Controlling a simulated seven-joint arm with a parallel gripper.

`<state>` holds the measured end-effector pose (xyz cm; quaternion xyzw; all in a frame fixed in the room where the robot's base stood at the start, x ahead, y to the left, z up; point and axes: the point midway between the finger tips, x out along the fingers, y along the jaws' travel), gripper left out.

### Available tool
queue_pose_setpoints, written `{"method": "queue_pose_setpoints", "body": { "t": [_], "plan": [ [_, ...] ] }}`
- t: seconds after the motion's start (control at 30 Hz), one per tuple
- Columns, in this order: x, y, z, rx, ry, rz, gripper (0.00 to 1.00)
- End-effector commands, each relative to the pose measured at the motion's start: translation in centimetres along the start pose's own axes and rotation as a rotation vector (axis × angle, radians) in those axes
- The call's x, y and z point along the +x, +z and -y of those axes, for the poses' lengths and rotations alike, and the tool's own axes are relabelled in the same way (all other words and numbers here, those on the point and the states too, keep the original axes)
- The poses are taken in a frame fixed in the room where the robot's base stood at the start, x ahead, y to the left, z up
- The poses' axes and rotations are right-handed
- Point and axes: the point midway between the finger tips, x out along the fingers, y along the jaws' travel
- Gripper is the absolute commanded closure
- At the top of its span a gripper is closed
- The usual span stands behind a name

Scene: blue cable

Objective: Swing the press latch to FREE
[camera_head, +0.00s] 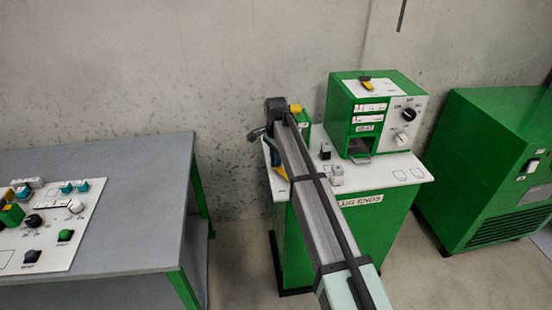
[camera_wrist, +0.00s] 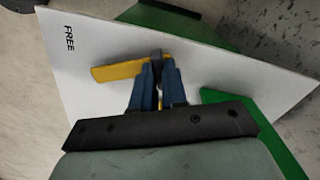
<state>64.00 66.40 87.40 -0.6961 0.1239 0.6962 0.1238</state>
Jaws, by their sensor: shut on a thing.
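In the wrist view a yellow latch bar (camera_wrist: 118,72) lies over a white plate (camera_wrist: 95,45). The black word FREE (camera_wrist: 69,38) is printed near the plate's left edge, and the bar's long end points toward that side, apart from the word. My gripper (camera_wrist: 155,66) has its blue fingers closed on the latch at a dark upright piece (camera_wrist: 156,54) by the bar's right end. The fingers hide part of the latch. In the head view my arm reaches to the left side of the green press stand; my gripper (camera_head: 274,158) is mostly hidden there.
The green press (camera_head: 388,88), with black and white knobs, stands on the white stand top (camera_head: 372,180). Small grey blocks (camera_head: 330,165) sit beside my arm. A grey table (camera_head: 100,160) with a control panel is left; a green cabinet (camera_head: 490,140) is right. A concrete wall is behind.

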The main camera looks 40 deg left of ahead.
Motion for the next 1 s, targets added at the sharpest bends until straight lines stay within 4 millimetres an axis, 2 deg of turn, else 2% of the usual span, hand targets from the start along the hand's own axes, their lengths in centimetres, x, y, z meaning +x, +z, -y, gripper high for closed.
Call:
{"method": "queue_pose_setpoints", "body": {
  "t": [0.2, 0.5, 1.0],
  "plan": [
    [-0.03, -0.01, 0.01, 0.183, -0.001, 0.0, 1.0],
    [-0.03, -0.01, 0.02, 0.364, -0.001, 0.0, 1.0],
    [-0.03, -0.02, 0.02, 0.452, -0.001, 0.0, 1.0]
  ]
}}
